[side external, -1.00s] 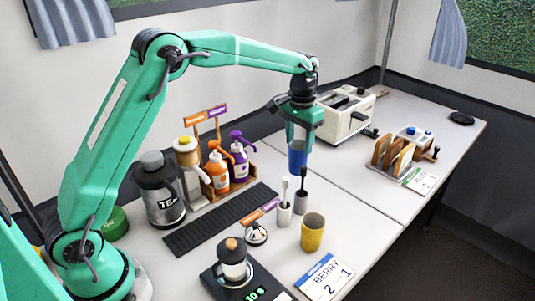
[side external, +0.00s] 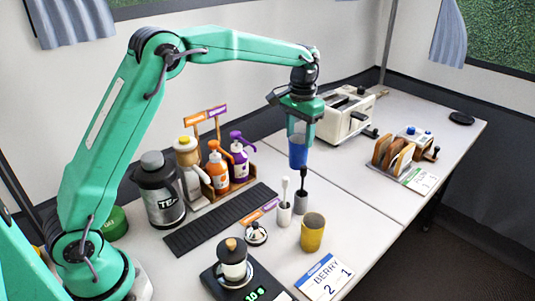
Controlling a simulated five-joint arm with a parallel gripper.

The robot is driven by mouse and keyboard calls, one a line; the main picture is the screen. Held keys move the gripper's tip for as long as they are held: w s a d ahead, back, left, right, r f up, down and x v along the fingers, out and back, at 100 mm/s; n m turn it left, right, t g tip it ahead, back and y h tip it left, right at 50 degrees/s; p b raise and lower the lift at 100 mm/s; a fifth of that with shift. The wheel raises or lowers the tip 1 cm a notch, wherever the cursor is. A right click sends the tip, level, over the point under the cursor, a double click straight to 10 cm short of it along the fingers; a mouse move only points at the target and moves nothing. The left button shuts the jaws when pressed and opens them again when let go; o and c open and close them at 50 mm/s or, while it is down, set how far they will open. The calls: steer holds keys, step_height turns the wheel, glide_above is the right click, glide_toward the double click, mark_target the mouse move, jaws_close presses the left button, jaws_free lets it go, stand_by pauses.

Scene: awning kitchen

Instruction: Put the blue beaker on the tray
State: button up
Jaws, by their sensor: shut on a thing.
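The blue beaker (side external: 298,153) is held upright between the fingers of my gripper (side external: 300,136). The gripper is shut on it, and the fingers cover part of its upper sides. The beaker is in the air, just behind the white and dark grey upright holders in the picture. A long black ribbed tray (side external: 215,222) lies flat on the counter, to the left of and lower in the picture than the beaker. Nothing stands on its visible surface.
A white holder (side external: 284,214), a dark grey holder (side external: 301,202) and a yellow cup (side external: 313,232) stand near the tray's right. Pump bottles (side external: 217,172) and a dark flask (side external: 160,190) stand behind it. A toaster (side external: 345,118) is at the back right.

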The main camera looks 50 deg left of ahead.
stand_by(0.3)
steer(key=s+a+r+n, duration=0.2)
steer(key=s+r+n, duration=0.4)
steer(key=s+n, duration=0.3)
stand_by(0.4)
steer(key=shift+f, duration=0.15)
step_height(320, 180, down, 14)
stand_by(0.5)
steer(key=shift+a, duration=0.1)
